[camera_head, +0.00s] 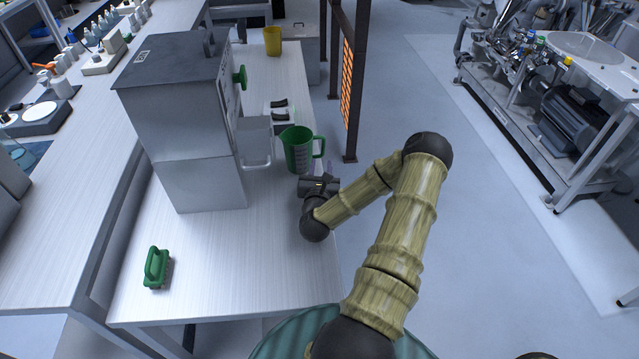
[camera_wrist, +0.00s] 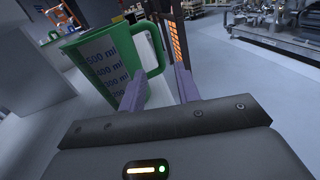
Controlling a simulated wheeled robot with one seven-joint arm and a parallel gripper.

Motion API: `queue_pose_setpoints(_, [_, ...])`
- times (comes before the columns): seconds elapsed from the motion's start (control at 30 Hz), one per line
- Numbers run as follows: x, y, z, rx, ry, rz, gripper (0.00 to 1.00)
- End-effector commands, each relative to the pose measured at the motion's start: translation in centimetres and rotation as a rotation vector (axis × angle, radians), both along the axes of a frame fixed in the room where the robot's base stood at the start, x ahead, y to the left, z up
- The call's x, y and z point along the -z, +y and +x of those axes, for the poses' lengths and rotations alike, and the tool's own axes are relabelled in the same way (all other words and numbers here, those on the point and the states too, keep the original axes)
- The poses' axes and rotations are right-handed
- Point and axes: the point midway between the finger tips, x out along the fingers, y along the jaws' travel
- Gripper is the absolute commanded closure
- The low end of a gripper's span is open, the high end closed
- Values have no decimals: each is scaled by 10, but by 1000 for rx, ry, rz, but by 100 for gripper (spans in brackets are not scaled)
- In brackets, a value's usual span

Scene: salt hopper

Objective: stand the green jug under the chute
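The green jug (camera_head: 298,150) stands upright on the bench, just right of the hopper's grey chute (camera_head: 256,138). Its handle faces right. My gripper (camera_head: 329,172) is at the handle side of the jug, low over the bench's right edge. Its two purple fingers (camera_wrist: 160,88) are apart, with the handle close to their tips. Whether the fingers touch the handle I cannot tell. The grey salt hopper (camera_head: 185,120) has a green knob above the chute.
A green-handled brush or scrubber (camera_head: 156,268) lies at the bench's near left. A yellow cup (camera_head: 273,41) stands at the far end, and a small white panel with black switches (camera_head: 279,110) lies behind the jug. A dark post with an orange grille (camera_head: 347,85) rises beyond the bench's right edge.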

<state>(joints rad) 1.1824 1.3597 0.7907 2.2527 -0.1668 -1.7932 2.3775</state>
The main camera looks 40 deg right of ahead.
Motion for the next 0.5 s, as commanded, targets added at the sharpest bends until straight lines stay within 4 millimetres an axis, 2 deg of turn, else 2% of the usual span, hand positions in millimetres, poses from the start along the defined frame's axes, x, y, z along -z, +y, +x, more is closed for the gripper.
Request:
queue_pose_setpoints(0.3, [1,39,-40,-3,1,3,68])
queue_pose_setpoints(0.5, [0,44,-49,1,-2,1,68])
